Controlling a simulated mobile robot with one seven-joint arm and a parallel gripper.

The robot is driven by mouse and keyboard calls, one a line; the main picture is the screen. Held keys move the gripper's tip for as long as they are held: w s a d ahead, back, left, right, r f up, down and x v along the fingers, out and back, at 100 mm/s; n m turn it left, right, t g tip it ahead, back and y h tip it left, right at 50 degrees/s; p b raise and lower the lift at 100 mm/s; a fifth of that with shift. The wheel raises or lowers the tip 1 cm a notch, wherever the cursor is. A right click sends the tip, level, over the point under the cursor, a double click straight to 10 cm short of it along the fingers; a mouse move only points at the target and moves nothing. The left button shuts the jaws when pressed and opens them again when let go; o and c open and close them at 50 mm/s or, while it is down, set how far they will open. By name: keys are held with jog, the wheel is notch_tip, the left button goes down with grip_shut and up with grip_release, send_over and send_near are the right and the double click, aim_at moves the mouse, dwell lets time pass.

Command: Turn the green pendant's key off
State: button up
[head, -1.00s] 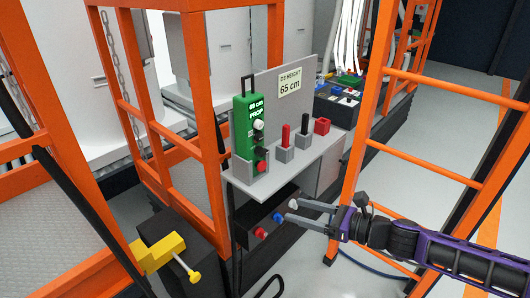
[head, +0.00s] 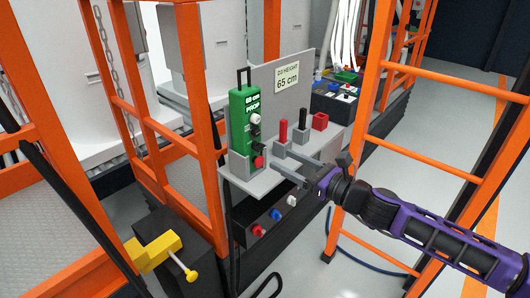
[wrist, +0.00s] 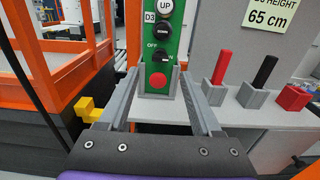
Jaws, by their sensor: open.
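The green pendant (head: 240,108) stands upright in a grey holder on the shelf. In the wrist view the pendant (wrist: 172,36) carries a white UP button, a black button, a dark key switch (wrist: 159,57) and a red button (wrist: 158,81) at the bottom. OFF is printed at the key's upper left; the label at its right is partly covered, and I cannot tell the key's exact angle. My gripper (head: 276,158) is open and empty in front of the pendant's lower part. In the wrist view its fingers (wrist: 159,76) lie either side of the pendant, apart from the key.
Red and black handles (head: 283,132) in grey holders and a red box (head: 320,121) stand right of the pendant on the grey shelf (head: 262,182). A sign (head: 287,77) reads 65 cm. Orange rails (head: 200,120) stand left, an orange ladder (head: 422,148) right.

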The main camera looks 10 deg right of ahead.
aim_at(262, 149)
jog(key=x, duration=0.7)
jog(key=shift+w+a+b, duration=0.15)
jog(key=shift+w+b, duration=0.1)
jog(key=shift+b, duration=0.1)
grip_shut()
